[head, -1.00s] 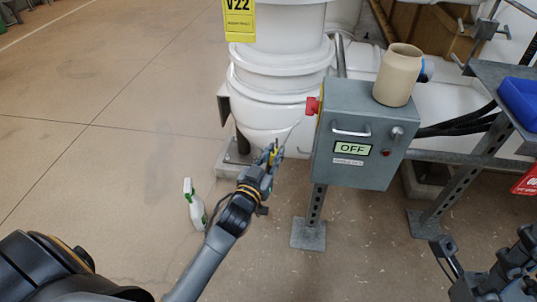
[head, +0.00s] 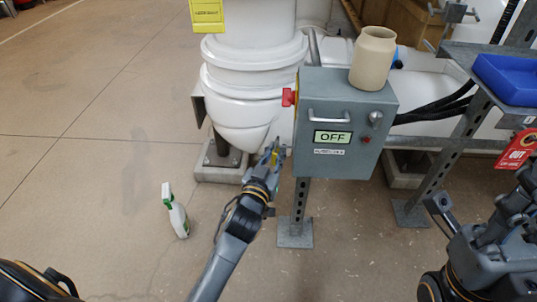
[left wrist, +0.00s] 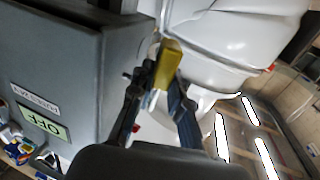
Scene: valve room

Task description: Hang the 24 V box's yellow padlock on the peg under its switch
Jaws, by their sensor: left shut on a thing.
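The grey switch box (head: 348,105) stands on a post, its display reading OFF. A red switch (head: 289,97) sticks out of its left side. My left gripper (head: 273,157) is shut on the yellow padlock (head: 275,159), low beside the box's left side, below the red switch. In the left wrist view the padlock (left wrist: 168,62) stands between the fingertips, close to the box's side (left wrist: 70,60). Whether it touches the box I cannot tell. The peg is not clearly visible. My right gripper (head: 445,210) is at the right edge; its opening is unclear.
A beige jar (head: 373,58) stands on top of the box. White pipework (head: 250,80) is just behind my left gripper. A shelf with a blue bin (head: 507,78) and a red tag (head: 517,150) is at the right.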

